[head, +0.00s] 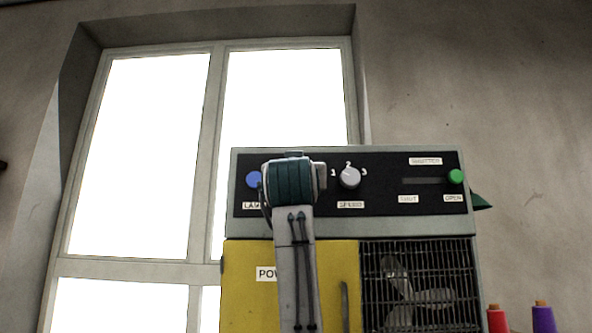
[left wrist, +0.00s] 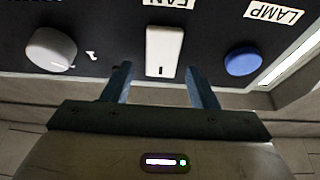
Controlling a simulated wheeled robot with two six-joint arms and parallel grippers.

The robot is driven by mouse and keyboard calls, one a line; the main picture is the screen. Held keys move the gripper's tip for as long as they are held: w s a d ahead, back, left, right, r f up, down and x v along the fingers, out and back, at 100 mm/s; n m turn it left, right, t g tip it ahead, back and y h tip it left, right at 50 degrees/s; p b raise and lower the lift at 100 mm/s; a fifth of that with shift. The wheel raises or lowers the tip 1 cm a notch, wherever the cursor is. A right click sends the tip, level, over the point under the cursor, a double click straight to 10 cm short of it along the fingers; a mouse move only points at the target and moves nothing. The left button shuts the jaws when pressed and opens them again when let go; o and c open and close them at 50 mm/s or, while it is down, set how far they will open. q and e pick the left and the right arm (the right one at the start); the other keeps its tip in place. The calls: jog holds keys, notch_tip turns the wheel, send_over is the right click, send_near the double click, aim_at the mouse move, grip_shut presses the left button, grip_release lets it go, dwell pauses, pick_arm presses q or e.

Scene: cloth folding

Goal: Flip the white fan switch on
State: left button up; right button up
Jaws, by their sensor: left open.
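The white fan switch (left wrist: 164,50) is an upright white rocker on the black control panel, seen in the left wrist view below a partly cut-off FAN label (left wrist: 169,3). A small dark line marks its lower end in that picture. I cannot tell which way it is tilted. My left gripper (left wrist: 158,68) is open and empty, its two blue fingers spread to either side of the switch's lower end; contact cannot be told. In the head view my left wrist hides the switch and the fingertips. My right gripper is not in view.
Beside the switch are the blue lamp button (left wrist: 242,61) and a grey-white speed knob (head: 350,178). A green slider knob (head: 456,176) is farther right. Below are a yellow door (head: 250,300) and a fan grille (head: 420,290). Red (head: 497,320) and purple (head: 543,319) spools stand at lower right.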

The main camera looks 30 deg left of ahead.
pick_arm(q)
jog(key=shift+w+a, duration=0.1)
jog(key=shift+c, duration=0.6)
jog(key=shift+w+f, duration=0.1)
jog(key=c, duration=0.4)
jog(key=shift+a, duration=0.1)
jog(key=c, duration=0.5)
jog(key=shift+o, duration=0.2)
jog(key=g+h, duration=0.1)
jog(key=r+g, duration=0.1)
jog(key=g, duration=0.1)
jog(key=shift+h, duration=0.4)
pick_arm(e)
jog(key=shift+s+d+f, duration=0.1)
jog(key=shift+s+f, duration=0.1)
